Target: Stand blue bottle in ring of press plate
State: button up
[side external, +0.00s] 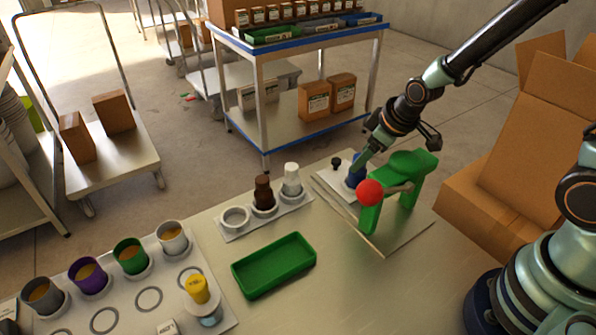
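The blue bottle (353,177) is at the press plate (334,191), left of the green press (376,214) with its red ball handle (369,193). It looks about upright, but it is partly covered by my gripper and the press. My gripper (361,163) reaches down from the upper right, with its tip at the bottle's upper part. I cannot tell whether the fingers are closed on the bottle or only beside it. The ring of the plate and the bottle's base are hidden, so I cannot tell whether the bottle stands in the ring.
A black-capped piece (336,162) stands on the plate's back corner. To the left are a rack (226,232) with a brown bottle (263,190) and a white bottle (291,178), a green tray (273,265), and several filled cups. A cardboard box (490,205) stands at right.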

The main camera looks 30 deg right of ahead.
jog(key=shift+r, duration=0.1)
jog(key=s+r+m, duration=0.1)
jog(key=s+r, duration=0.2)
jog(key=r, duration=0.2)
jog(key=s+r+m, duration=0.1)
jog(key=s+r, duration=0.3)
jog(key=r, duration=0.1)
jog(key=s+r+m, duration=0.2)
jog(key=s+r, duration=0.1)
jog(key=r, duration=0.2)
jog(key=shift+s+d+r, duration=0.15)
jog(key=shift+d+r, duration=0.15)
jog(key=shift+d, duration=0.1)
jog(key=shift+s+r+m, duration=0.2)
jog(key=shift+s+m, duration=0.2)
jog(key=shift+s, duration=0.05)
